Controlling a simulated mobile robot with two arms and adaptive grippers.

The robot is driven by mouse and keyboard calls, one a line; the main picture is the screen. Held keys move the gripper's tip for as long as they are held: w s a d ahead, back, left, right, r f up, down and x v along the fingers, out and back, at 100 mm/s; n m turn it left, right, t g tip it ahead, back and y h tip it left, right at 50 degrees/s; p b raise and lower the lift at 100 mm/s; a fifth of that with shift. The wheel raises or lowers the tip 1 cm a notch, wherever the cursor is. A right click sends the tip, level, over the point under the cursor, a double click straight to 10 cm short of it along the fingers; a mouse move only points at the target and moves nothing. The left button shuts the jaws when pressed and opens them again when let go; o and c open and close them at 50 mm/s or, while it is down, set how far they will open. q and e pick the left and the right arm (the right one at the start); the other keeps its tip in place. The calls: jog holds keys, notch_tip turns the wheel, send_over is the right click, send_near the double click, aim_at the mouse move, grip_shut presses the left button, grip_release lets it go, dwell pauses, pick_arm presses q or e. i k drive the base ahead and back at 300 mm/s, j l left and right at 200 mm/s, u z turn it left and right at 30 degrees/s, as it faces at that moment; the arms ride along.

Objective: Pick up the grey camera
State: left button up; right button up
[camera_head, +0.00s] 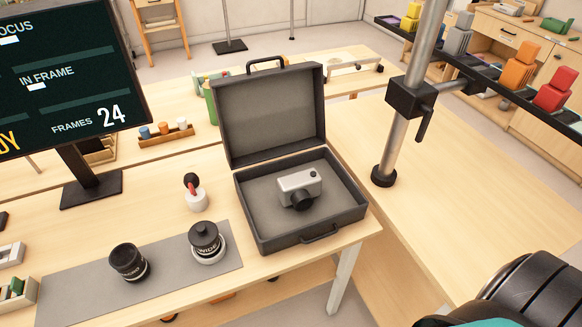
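The grey camera (298,183) lies inside an open dark case (310,234) on the wooden table. Its body is silver-grey, and its black lens faces the front of the table. The case lid (268,115) stands open at the back, and nothing covers the camera. A dark, rounded part of my arm shows at the lower right corner, well away from the case. Neither gripper's fingers are in view.
A monitor (70,75) stands at the left. A metal pole (386,150) rises right of the case.

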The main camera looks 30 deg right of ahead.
aim_at(297, 189)
jog(key=z, duration=0.9)
